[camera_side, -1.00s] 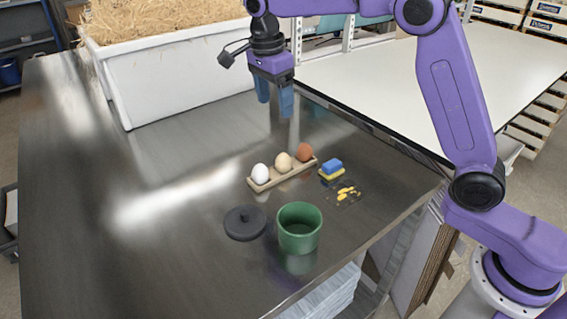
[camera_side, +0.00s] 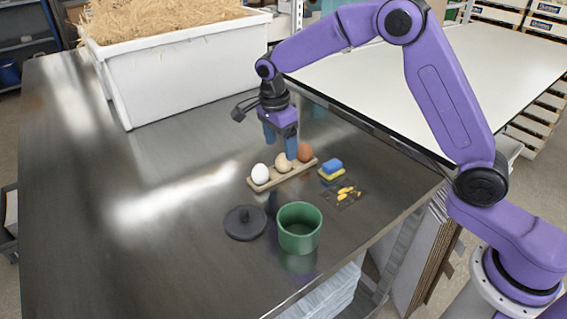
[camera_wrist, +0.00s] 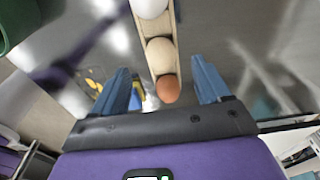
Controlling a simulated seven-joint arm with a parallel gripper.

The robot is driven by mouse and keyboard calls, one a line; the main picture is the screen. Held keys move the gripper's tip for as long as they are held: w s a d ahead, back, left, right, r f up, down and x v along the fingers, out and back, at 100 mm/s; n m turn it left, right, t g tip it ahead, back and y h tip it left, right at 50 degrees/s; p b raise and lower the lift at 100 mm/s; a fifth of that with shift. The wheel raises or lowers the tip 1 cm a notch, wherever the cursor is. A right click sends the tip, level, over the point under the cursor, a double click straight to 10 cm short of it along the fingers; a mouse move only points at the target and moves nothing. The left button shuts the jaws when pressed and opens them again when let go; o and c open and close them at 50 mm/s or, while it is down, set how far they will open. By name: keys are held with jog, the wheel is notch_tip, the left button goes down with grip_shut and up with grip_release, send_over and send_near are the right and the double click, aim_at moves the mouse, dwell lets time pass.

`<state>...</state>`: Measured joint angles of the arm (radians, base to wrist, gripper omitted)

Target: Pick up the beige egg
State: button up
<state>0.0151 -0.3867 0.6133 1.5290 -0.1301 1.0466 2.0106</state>
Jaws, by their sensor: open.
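The beige egg (camera_side: 282,163) sits in the middle of a wooden holder (camera_side: 269,185), between a white egg (camera_side: 259,173) and a brown egg (camera_side: 305,153). My gripper (camera_side: 280,147) is open and empty, just above and behind the holder, its blue fingers pointing down. In the wrist view the beige egg (camera_wrist: 160,56) lies beyond the brown egg (camera_wrist: 168,88). The brown egg is the one nearest the line between the open fingers (camera_wrist: 168,85) in that view. In the side view one finger overlaps the space beside the beige egg.
A green pot (camera_side: 299,229) and a black lid (camera_side: 245,222) stand in front of the holder. A blue and yellow sponge (camera_side: 331,169) and yellow scraps (camera_side: 346,193) lie to the right. A white straw-filled bin (camera_side: 185,75) stands behind. The left of the metal table is clear.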

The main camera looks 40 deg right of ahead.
aim_at(283, 154)
jog(key=shift+d+f, duration=0.25)
jog(key=shift+f, duration=0.95)
jog(key=shift+d+f, duration=0.2)
jog(key=shift+f, duration=0.95)
jog(key=c, duration=0.9)
jog(key=shift+w, duration=0.1)
jog(key=shift+r, duration=0.1)
